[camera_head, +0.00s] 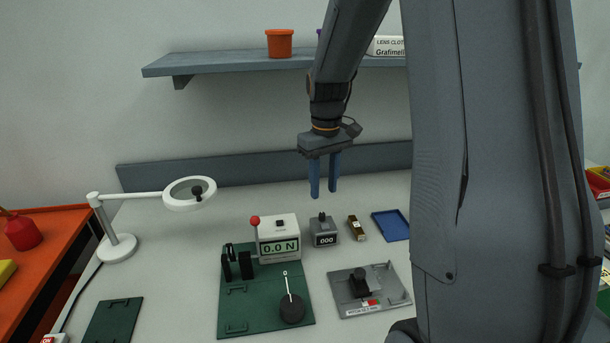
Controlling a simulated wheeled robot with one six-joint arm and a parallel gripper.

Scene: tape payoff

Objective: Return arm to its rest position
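My gripper (324,178) hangs from my arm in the middle of the head view, pointing down. Its two blue fingers are apart with nothing visible between them. It is above the back part of the white table (185,240), clear of the things on it. Below it stand a force gauge (279,240) reading 0.0 N and a small grey counter (323,231) reading 000. My own arm link hides the right part of the table.
A green plate (233,318) carries black fixtures and a round black weight (292,308). A grey fixture (369,290), a brass piece (356,228) and a blue tray (391,225) lie to the right. A magnifier lamp (117,246) stands left. A shelf (220,62) runs behind my arm.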

